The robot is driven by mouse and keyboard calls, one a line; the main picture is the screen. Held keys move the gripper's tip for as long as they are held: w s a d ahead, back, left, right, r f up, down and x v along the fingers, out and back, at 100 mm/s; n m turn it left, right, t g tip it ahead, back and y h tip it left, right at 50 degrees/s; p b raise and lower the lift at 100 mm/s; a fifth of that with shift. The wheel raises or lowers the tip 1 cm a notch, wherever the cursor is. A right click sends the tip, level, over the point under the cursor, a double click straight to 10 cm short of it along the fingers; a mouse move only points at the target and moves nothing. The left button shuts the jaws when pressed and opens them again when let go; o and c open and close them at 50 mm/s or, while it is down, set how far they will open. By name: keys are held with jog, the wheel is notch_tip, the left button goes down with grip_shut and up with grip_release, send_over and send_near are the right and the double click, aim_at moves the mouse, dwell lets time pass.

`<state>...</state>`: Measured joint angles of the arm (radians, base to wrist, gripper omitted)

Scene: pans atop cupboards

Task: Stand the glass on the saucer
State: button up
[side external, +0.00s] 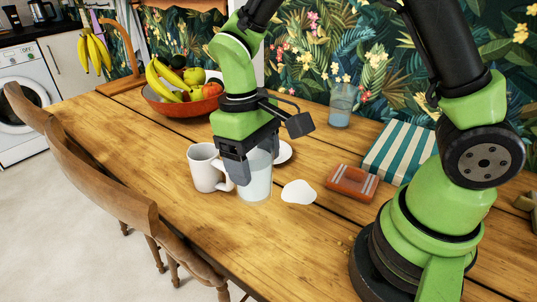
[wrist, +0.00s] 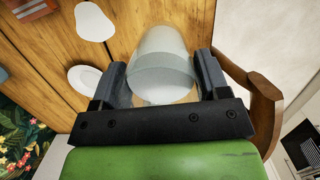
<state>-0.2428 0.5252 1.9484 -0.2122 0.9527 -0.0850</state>
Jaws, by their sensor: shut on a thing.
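A frosted, clear glass (side external: 257,182) is upright between the fingers of my gripper (side external: 252,165), which is shut on it. The glass also shows between both fingers in the wrist view (wrist: 163,62). I cannot tell whether its base touches the table. A white saucer (side external: 285,153) lies on the table just behind the glass, partly hidden by the gripper and glass. In the wrist view the saucer (wrist: 82,79) lies left of the glass, partly covered by the left finger.
A white mug (side external: 205,167) stands close left of the glass. A flat white patch (side external: 299,192) and an orange box (side external: 352,182) lie to the right. A striped cloth (side external: 398,150), a second glass (side external: 342,106) and a fruit bowl (side external: 180,107) are farther back. The front table edge is clear.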

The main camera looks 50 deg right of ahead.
notch_tip(320, 180, up, 5)
jog(key=w+d+n+t+h, duration=0.1)
jog(key=w+d+n, duration=0.5)
jog(key=d+n, duration=0.4)
jog(key=w+d+n+t+h, duration=0.1)
jog(key=w+d+n, duration=0.6)
jog(key=d, duration=0.4)
jog(key=shift+s+d+f, duration=0.1)
jog(key=shift+d+f, duration=0.05)
jog(key=shift+f, duration=3)
jog(key=shift+s+d+f, duration=0.1)
jog(key=shift+d+f, duration=0.05)
jog(key=shift+f, duration=2.95)
jog(key=shift+f, duration=0.9)
jog(key=o, duration=1.2)
jog(key=shift+o, duration=0.2)
